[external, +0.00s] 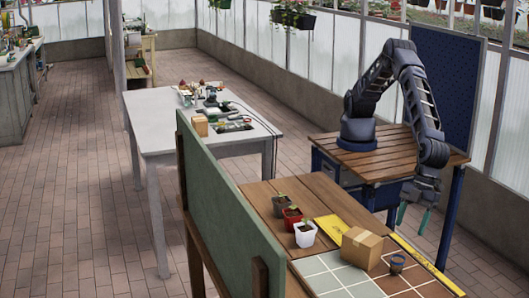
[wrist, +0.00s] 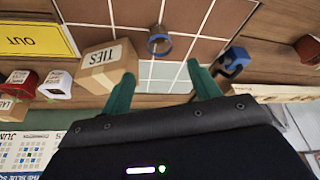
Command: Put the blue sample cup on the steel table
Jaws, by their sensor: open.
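The small cup with a blue rim (external: 397,262) stands upright on the brown tiles of the wooden bench, right of a cardboard box. It also shows in the wrist view (wrist: 159,46), ahead of my fingertips and about midway between them. My gripper (external: 413,216) hangs beyond the bench's far right side, with its green fingers spread and nothing between them. The same open fingers show in the wrist view (wrist: 160,74), apart from the cup. A grey table (external: 160,117), which looks like the steel table, stands at the centre left in the external view.
The box marked TIES (external: 362,248) is close beside the cup. A yellow OUT sign (wrist: 37,42), a white pot (external: 305,235) and a red pot (external: 292,218) are also on the bench. A green panel (external: 225,205) stands along its left side. The grey table's left part is clear; tools occupy its right.

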